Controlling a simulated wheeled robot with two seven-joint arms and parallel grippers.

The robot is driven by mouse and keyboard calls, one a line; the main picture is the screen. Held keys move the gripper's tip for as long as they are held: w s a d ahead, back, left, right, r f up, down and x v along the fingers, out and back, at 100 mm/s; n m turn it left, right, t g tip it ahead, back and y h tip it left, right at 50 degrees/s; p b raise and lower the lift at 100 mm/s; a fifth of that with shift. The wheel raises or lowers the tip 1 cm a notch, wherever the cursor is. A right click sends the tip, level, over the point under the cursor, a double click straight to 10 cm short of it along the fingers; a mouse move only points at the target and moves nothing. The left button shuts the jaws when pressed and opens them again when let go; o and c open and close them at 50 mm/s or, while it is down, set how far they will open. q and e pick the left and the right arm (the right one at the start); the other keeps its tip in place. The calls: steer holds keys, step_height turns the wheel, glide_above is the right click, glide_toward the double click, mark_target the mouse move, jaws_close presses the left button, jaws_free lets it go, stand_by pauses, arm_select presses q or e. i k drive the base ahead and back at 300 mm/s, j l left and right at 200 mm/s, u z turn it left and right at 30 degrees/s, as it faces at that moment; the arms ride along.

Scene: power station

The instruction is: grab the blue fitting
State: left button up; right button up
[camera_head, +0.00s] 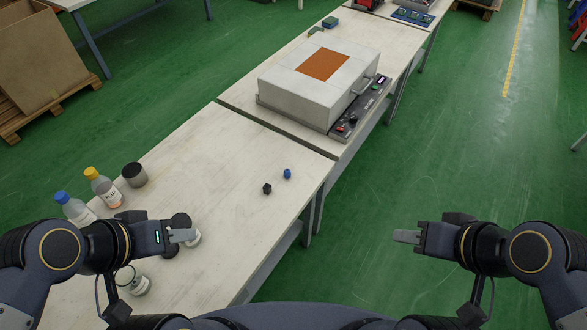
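The blue fitting (287,173) is a small blue piece on the pale table, near its right edge. A small black piece (267,188) lies just to its lower left. My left gripper (192,236) is over the table to the lower left of the fitting, apart from it. My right gripper (397,236) is beyond the table's right edge, over the green floor. The fingers of both grippers are seen side-on, so any gap between them does not show. Nothing is seen held in either gripper.
Two bottles with a blue cap (62,198) and a yellow cap (93,174), a dark cup (134,174) and several small jars stand at the table's left. A large white box (300,95) stands on the far table.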

mark_target(287, 174)
steer(key=i+l+u, duration=0.1)
steer(key=l, duration=0.25)
steer(key=i+l+u, duration=0.25)
steer(key=i+l, duration=0.15)
steer(key=l, duration=0.35)
steer(key=i+l+u, duration=0.15)
steer(key=l, duration=0.25)
steer(key=u, duration=1.85)
